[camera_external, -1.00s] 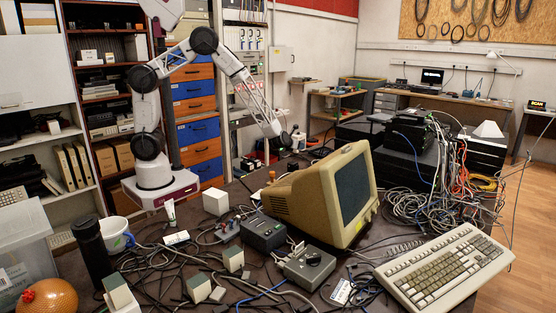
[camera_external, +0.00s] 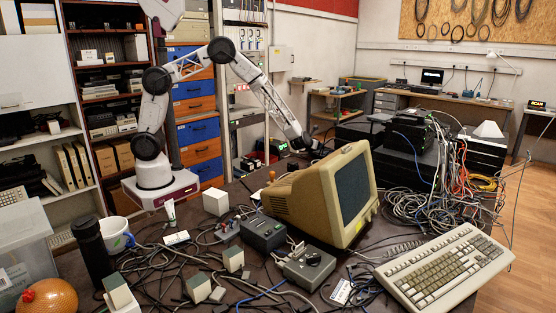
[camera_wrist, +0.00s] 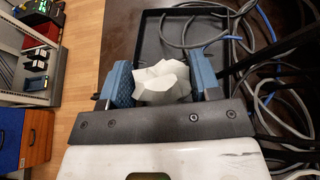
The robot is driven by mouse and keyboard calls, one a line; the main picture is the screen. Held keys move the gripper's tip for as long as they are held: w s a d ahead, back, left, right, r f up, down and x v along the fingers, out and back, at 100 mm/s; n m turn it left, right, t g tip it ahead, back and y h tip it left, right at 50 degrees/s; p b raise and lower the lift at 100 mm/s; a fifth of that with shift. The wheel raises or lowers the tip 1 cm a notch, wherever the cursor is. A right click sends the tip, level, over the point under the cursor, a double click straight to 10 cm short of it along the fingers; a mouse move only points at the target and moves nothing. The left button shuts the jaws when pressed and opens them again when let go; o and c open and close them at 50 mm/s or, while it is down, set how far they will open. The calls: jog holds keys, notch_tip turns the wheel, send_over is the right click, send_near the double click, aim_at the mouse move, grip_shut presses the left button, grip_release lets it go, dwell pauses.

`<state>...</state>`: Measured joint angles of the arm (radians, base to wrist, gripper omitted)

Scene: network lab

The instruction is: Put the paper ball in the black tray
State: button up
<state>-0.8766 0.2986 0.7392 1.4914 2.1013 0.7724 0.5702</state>
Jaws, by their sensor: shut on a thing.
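The paper ball (camera_wrist: 160,82) is a white, faceted crumple in the wrist view. My gripper (camera_wrist: 165,74) is shut on it, with a blue finger pad on each side. The black tray (camera_wrist: 160,38) has a thin raised rim and shows beyond and behind the ball in the wrist view. The ball overlaps the tray's near part in that picture; I cannot tell the height between them. In the external view my gripper (camera_external: 302,143) is behind the beige monitor, too small to show the ball.
Grey and blue cables (camera_wrist: 225,40) loop over and beside the tray's right side. A beige monitor (camera_external: 325,195) stands in front of my gripper in the external view. A dense cable tangle (camera_external: 425,205) and black equipment (camera_external: 405,165) lie to the right. Wooden floor (camera_wrist: 90,40) shows left of the tray.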

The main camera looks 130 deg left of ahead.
jog(key=shift+w+a+f, duration=0.1)
jog(key=shift+w+a, duration=0.45)
jog(key=shift+a, duration=0.25)
jog(key=shift+w+a+f, duration=0.1)
jog(key=shift+w+a, duration=0.45)
jog(key=shift+a, duration=0.25)
jog(key=shift+f, duration=1.7)
jog(key=shift+f, duration=0.2)
jog(key=o, duration=0.9)
jog(key=shift+r, duration=0.2)
jog(key=shift+v, duration=6.05)
